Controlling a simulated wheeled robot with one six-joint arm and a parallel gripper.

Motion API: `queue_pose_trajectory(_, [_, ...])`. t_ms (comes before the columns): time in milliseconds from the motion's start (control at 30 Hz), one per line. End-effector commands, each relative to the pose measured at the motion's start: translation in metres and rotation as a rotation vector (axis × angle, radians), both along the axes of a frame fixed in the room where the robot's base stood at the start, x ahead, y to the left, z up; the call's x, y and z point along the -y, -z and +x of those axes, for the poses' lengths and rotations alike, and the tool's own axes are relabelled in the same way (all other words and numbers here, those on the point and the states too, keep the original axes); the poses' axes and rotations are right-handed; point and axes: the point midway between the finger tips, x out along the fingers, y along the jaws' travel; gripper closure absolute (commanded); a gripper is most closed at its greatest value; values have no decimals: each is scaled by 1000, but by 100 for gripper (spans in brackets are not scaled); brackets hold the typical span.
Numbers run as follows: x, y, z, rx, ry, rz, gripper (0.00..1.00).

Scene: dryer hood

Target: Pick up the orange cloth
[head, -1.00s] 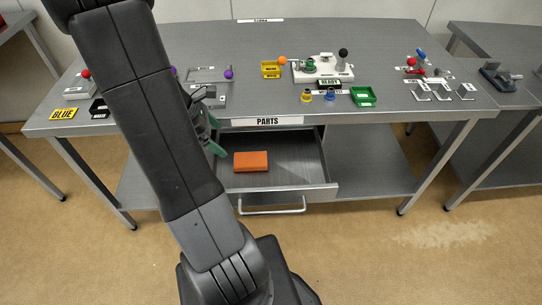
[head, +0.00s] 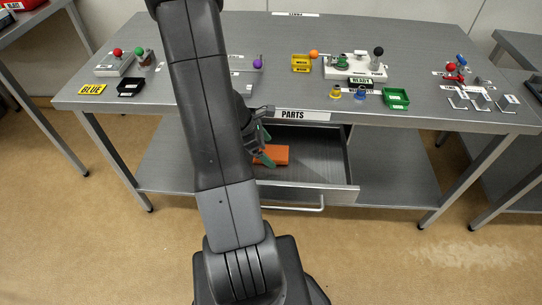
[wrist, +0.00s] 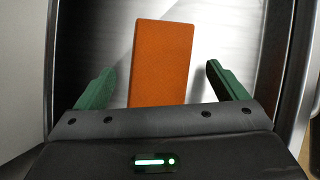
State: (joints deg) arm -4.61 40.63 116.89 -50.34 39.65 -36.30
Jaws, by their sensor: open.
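The orange cloth (head: 276,154) is a flat, folded-looking block lying in the open drawer (head: 316,168) under the PARTS label. In the head view my gripper (head: 264,147) is over the drawer's left side and covers the cloth's left part. In the wrist view the cloth (wrist: 160,62) lies between the green fingers of my gripper (wrist: 160,85), with a gap on each side. Its near end is hidden behind the gripper body. The gripper is open and empty. I cannot tell its exact height above the cloth.
The workbench top (head: 300,75) overhangs the back of the drawer. Yellow bins (head: 301,63), a green bin (head: 396,98) and a black tray (head: 131,88) stand on it. The drawer's walls border the cloth; its right part is bare. The drawer handle (head: 294,207) juts out in front.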

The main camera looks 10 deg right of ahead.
Motion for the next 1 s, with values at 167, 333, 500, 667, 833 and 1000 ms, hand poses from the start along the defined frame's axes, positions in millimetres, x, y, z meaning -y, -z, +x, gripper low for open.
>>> queue_pose_trajectory(167, [6,11,-1,0,0,0,8])
queue_pose_trajectory(333, [6,10,0,1,0,0,8])
queue_pose_trajectory(500, [6,11,0,1,0,0,8])
queue_pose_trajectory(667, [6,13,0,1,0,0,8])
queue_pose_trajectory(833, [6,14,0,1,0,0,10])
queue_pose_trajectory(1000, [6,14,0,1,0,1,43])
